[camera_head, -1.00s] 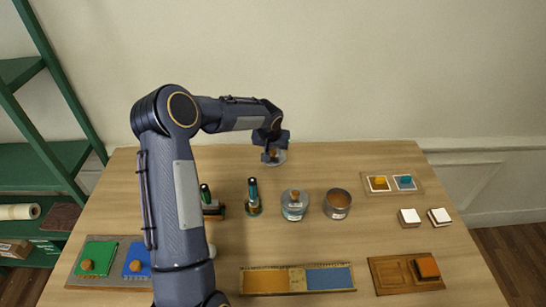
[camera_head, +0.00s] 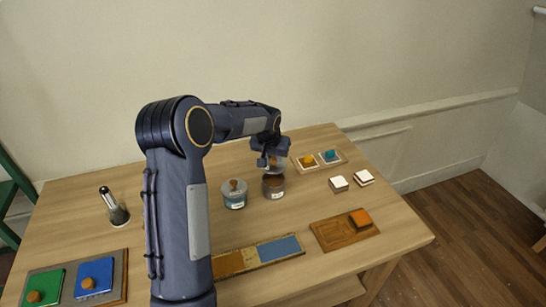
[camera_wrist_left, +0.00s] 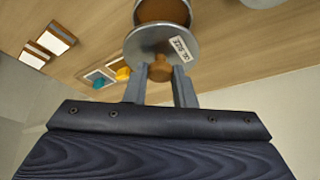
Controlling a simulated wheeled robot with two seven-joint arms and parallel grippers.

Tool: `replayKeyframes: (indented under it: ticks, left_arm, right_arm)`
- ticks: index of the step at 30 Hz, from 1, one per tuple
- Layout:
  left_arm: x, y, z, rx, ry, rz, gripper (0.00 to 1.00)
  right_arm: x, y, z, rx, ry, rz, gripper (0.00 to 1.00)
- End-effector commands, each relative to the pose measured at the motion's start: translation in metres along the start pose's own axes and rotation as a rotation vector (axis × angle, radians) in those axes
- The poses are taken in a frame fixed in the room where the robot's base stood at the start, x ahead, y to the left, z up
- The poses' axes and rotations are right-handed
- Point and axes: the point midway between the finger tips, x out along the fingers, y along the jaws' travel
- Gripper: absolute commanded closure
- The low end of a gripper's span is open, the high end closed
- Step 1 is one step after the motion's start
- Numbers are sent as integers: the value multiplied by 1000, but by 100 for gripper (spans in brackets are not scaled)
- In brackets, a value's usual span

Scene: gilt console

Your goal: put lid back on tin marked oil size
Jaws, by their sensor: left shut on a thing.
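My left gripper (camera_head: 272,161) is shut on the wooden knob of a round grey lid (camera_wrist_left: 150,46). In the head view the lid is partly hidden, just above and behind the open tin (camera_head: 273,193). The tin stands upright, with brown contents and a small label on its front, too small to read there. In the left wrist view the gripper (camera_wrist_left: 160,84) has the knob between its fingers, and a pale lettered label lies on the lid. The lid overlaps the tin in that view; I cannot tell whether they touch. My right gripper is not in view.
A second tin (camera_head: 235,199), lidded with a wooden knob, stands left of the open one. White-topped blocks (camera_head: 339,184), a small tray (camera_head: 316,167) and a wooden board (camera_head: 330,239) lie to the right. A two-colour board (camera_head: 245,262) lies in front.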

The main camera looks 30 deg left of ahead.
Motion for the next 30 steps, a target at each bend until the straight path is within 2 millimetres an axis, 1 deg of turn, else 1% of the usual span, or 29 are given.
replayKeyframes:
  ticks: [1,11,15,21,30]
  left_arm:
    - [5,0,2,0,-1,0,98]
    - [35,0,15,0,-2,0,98]
    - [47,0,20,0,-1,0,98]
    - [53,0,22,0,0,0,98]
    - [53,0,22,0,0,0,98]
  right_arm:
    - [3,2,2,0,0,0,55]
    - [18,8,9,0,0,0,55]
    - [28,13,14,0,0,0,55]
    - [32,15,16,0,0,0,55]
    - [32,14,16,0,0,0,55]
